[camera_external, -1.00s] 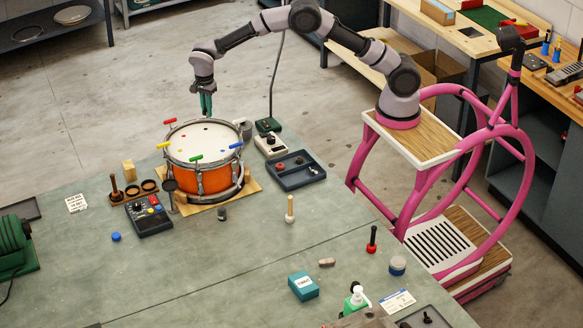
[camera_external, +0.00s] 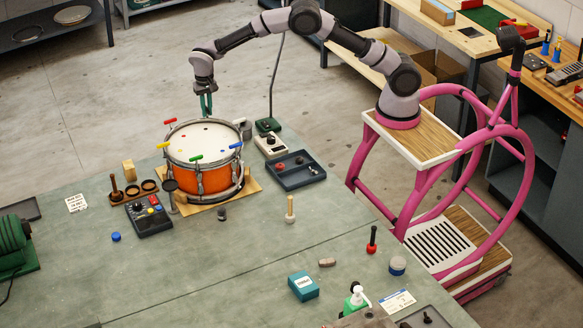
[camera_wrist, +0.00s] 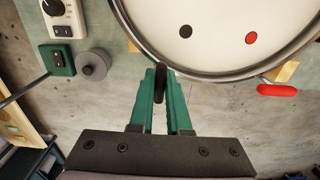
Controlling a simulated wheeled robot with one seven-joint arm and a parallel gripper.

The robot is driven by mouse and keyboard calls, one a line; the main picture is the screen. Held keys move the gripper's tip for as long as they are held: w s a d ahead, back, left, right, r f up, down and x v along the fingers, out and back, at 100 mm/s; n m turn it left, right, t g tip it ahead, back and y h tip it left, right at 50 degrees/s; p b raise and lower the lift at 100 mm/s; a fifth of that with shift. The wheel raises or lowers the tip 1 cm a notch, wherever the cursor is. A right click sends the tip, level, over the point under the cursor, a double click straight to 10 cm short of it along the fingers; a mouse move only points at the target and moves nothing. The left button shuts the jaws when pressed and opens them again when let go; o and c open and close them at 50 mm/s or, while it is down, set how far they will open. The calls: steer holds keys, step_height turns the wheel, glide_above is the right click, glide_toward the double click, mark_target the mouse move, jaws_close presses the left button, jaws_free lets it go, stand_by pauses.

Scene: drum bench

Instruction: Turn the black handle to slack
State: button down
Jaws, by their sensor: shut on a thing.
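The orange snare drum (camera_external: 186,178) stands on a wooden board on the bench, its white head facing up. Colored handles sit around its rim. The black handle (camera_wrist: 159,76) is at the rim edge in the wrist view, upright between the green fingers. My gripper (camera_wrist: 160,88) is shut on it. In the external view, my gripper (camera_external: 207,112) points down at the far side of the drum. The black handle is too small to make out there. The wrist view also shows the red handle (camera_wrist: 277,90) and a black dot (camera_wrist: 185,31) on the head near the black handle.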

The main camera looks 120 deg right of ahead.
steer(key=n, duration=0.4)
steer(key=shift+n, duration=0.3)
steer(key=n, duration=0.3)
steer(key=shift+n, duration=0.4)
steer(key=n, duration=1.3)
steer(key=shift+n, duration=0.3)
steer(key=n, duration=0.9)
steer(key=shift+n, duration=1.9)
